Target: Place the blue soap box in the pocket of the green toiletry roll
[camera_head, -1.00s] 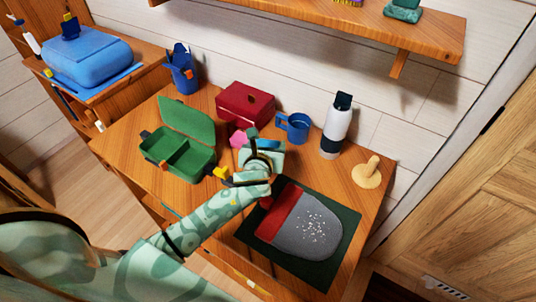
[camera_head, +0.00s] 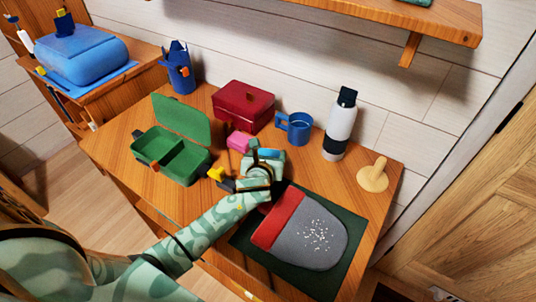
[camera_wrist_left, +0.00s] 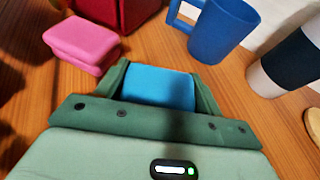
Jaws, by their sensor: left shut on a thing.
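The blue soap box (camera_head: 268,154) is held in my left gripper (camera_head: 266,158). In the left wrist view the light blue box (camera_wrist_left: 158,87) sits between the two green fingers (camera_wrist_left: 160,82), which are shut on it. The gripper is over the desk, beside the pink box; I cannot tell whether the soap box touches the desk. The green toiletry roll (camera_head: 348,222) lies flat at the desk's front right. Its grey pocket (camera_head: 318,238) has a red band (camera_head: 279,220) at the left, towards the gripper. My right gripper is not in view.
A pink box (camera_head: 238,142) stands just left of the gripper; it also shows in the wrist view (camera_wrist_left: 82,43). Behind are a red box (camera_head: 243,105), blue mug (camera_head: 296,128) and white bottle (camera_head: 340,125). An open green case (camera_head: 172,158) is left, a wooden stand (camera_head: 373,177) right.

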